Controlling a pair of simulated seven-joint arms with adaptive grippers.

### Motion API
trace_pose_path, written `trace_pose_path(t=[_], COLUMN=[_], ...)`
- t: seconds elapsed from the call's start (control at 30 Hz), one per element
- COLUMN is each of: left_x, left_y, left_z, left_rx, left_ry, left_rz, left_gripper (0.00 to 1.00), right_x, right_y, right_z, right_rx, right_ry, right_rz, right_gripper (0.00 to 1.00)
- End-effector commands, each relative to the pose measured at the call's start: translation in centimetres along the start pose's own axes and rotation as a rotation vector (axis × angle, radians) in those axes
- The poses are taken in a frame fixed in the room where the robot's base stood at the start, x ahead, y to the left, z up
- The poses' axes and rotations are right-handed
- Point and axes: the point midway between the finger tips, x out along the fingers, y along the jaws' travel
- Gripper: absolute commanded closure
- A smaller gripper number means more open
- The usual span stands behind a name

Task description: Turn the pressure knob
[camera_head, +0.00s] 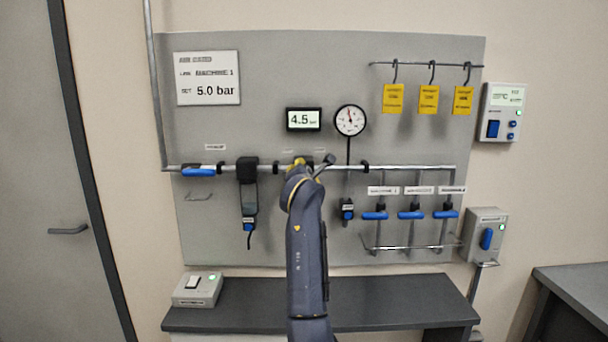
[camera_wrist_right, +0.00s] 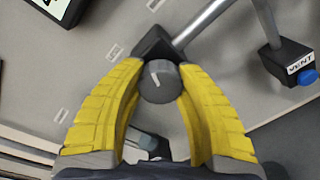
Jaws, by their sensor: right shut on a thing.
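The pressure knob (camera_wrist_right: 160,84) is a small dark grey round knob with a white pointer line, in the middle of the right wrist view. My right gripper (camera_wrist_right: 160,92) has its yellow fingers shut on both sides of it. In the head view my right arm hides the knob, and the yellow fingertips (camera_head: 298,164) show at the pipe. The digital display (camera_head: 304,119) reads 4.5. The dial gauge (camera_head: 350,121) is to its right. The sign (camera_head: 208,78) gives SET 5.0 bar. My left gripper is not in view.
A horizontal pipe (camera_head: 410,168) crosses the grey panel (camera_head: 270,70). Blue-handled valves (camera_head: 410,214) are at the right. A black filter unit (camera_head: 248,185) hangs left of my arm. Yellow tags (camera_head: 429,99) hang on a rail above. A dark bench (camera_head: 390,305) stands below.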

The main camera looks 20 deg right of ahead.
Motion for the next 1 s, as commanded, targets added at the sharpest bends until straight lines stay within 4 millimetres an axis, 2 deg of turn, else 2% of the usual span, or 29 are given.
trace_pose_path(t=[0.3,0.77,0.8,1.0], left_x=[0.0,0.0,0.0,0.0], left_y=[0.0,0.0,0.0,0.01], left_z=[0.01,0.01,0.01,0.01], left_rx=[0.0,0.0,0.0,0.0], left_ry=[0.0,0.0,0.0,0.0], left_rz=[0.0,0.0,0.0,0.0], left_gripper=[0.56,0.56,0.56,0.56], right_x=[-0.04,-0.04,-0.04,-0.03], right_y=[0.2,0.22,0.22,0.13], right_z=[0.44,0.5,0.5,0.33], right_rx=[0.084,0.095,0.095,0.095], right_ry=[-0.004,-0.004,-0.004,-0.001], right_rz=[0.005,0.006,0.006,0.004], right_gripper=[0.96,0.96,0.64,0.41])
